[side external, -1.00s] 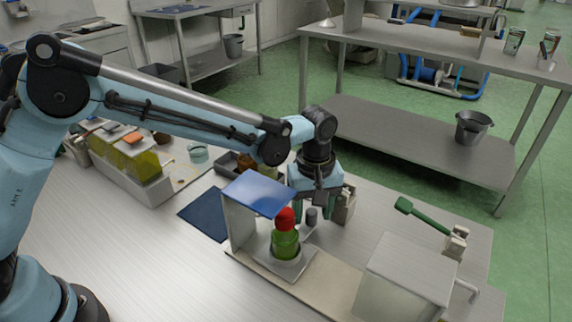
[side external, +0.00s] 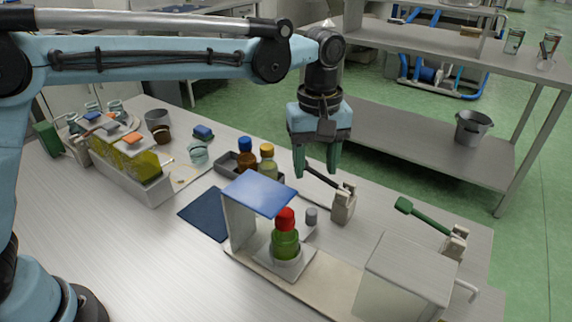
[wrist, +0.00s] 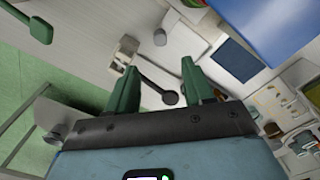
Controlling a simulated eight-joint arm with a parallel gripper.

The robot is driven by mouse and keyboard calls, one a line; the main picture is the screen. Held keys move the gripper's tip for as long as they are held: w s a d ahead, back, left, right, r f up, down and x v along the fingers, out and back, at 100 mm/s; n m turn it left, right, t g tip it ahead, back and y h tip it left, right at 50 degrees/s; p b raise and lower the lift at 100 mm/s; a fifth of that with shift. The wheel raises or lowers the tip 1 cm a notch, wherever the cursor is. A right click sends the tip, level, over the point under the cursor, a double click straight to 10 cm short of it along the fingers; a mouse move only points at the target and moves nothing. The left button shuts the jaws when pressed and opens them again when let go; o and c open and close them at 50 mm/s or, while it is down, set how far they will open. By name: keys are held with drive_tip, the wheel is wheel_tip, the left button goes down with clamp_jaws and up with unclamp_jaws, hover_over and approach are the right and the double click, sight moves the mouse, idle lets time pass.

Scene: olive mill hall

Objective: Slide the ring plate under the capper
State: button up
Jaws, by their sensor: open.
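A green bottle with a red cap (side external: 285,219) stands upright on a pale plate (side external: 291,267), which I take as the ring plate; its ring is hard to make out. A grey knob (side external: 311,215) stands behind it and also shows in the wrist view (wrist: 160,37). Beside the bottle is a pale stand with a blue top (side external: 258,194), possibly the capper; how far the top covers the bottle is unclear. My gripper (side external: 315,174) is open and empty, raised behind the knob. In the wrist view, a black-handled lever (wrist: 170,98) shows between its fingers (wrist: 158,66).
The black lever's block (side external: 343,206) stands right of the knob. A green-handled lever (side external: 430,217) and a pale box (side external: 408,272) are farther right. A dark mat (side external: 205,212), a grey tray with small bottles (side external: 267,165) and an oil-filled rack (side external: 145,186) lie left.

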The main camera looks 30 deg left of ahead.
sight(312, 211)
wheel_tip(312, 211, down, 12)
drive_tip(key=n, duration=0.7)
idle(0.7)
clamp_jaws()
